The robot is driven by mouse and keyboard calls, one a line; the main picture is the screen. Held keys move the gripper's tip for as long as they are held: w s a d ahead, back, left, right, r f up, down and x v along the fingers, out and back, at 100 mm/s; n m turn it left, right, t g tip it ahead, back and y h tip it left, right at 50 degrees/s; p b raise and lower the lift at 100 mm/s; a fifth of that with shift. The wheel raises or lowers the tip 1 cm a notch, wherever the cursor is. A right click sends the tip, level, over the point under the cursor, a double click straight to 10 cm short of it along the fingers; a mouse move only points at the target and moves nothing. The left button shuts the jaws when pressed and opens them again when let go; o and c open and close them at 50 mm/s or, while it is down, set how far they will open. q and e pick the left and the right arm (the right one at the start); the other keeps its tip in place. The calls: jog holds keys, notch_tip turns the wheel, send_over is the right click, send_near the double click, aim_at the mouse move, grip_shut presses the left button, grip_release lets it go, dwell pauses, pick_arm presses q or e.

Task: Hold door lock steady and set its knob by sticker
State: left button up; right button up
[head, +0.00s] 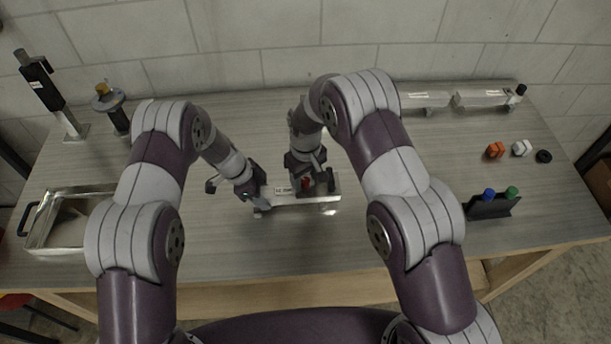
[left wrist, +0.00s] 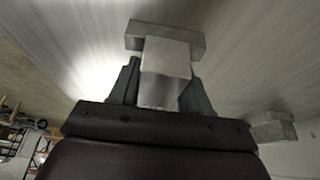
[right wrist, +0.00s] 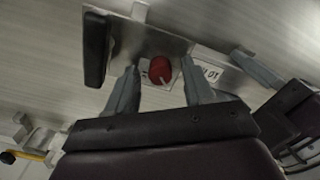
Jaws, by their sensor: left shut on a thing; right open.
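The door lock (head: 331,187) is a metal plate on the table in front of me, with a white sticker label (head: 283,190) on its face. Its red knob (right wrist: 159,69) shows in the right wrist view, next to the label (right wrist: 208,68), whose text is only partly readable. My left gripper (left wrist: 165,85) is shut on a metal block of the lock (left wrist: 166,62) at its left end. My right gripper (right wrist: 155,90) is open over the plate, its fingers on either side of the knob and slightly short of it. In the head view the right gripper (head: 308,185) partly hides the knob.
A metal tray (head: 40,240) stands at the left. Two upright fixtures (head: 118,118) are at the back left. Metal bars (head: 480,98) lie at the back right. Orange (head: 495,150), white and black small parts and a dark marker holder (head: 492,208) are at the right.

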grip_shut()
jog(key=shift+m, duration=0.3)
jog(key=m, duration=0.3)
jog(key=shift+m, duration=2.5)
grip_release()
jog(key=shift+r, duration=0.1)
